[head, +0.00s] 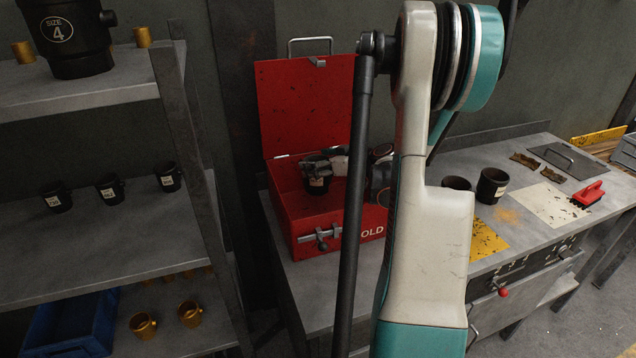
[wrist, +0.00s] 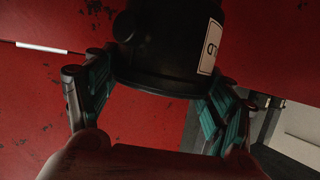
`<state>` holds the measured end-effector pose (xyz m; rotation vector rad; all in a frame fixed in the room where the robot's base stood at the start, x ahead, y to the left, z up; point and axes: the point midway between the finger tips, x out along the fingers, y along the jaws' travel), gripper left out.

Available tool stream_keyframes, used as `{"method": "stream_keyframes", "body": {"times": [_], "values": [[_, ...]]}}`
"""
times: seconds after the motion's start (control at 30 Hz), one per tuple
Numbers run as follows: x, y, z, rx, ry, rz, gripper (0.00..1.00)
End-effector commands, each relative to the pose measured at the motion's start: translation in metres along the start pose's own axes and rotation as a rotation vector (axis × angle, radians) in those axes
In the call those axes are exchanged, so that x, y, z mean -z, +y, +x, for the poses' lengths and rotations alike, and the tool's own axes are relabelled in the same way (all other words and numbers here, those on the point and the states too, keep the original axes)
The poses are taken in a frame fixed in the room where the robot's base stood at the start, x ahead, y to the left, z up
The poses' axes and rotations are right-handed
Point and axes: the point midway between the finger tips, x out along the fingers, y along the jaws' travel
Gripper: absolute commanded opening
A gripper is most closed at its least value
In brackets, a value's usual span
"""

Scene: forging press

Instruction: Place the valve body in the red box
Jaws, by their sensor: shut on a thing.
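My gripper (head: 334,165) is shut on a black valve body (head: 318,185) with a pale label. In the head view they are over the opening of the red box (head: 308,222), and the valve body shows low in front of its back wall. I cannot tell whether it touches the box floor. In the wrist view the valve body (wrist: 165,45) sits between the teal finger pads, with a numbered label on its side and red surfaces behind. The box lid (head: 304,105) stands open at the back. My arm hides the right part of the box.
Two dark cups (head: 491,186) stand on the bench right of my arm, near a yellow sheet (head: 486,241) and a red brush (head: 588,194). The left shelf (head: 120,225) holds several black valve bodies. A blue bin (head: 70,322) and brass parts are below.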

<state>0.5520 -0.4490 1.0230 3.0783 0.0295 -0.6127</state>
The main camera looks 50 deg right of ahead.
Motion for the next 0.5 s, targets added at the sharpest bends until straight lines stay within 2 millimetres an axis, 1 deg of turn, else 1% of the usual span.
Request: {"method": "stream_keyframes", "body": {"times": [0.03, 0.27, 0.5], "values": [[-0.005, 0.0, 0.002, 0.0, 0.002, 0.001, 0.09], [-0.015, 0.0, 0.006, 0.0, 0.001, 0.001, 0.09], [-0.044, 0.0, 0.018, 0.0, 0.001, 0.001, 0.09]]}}
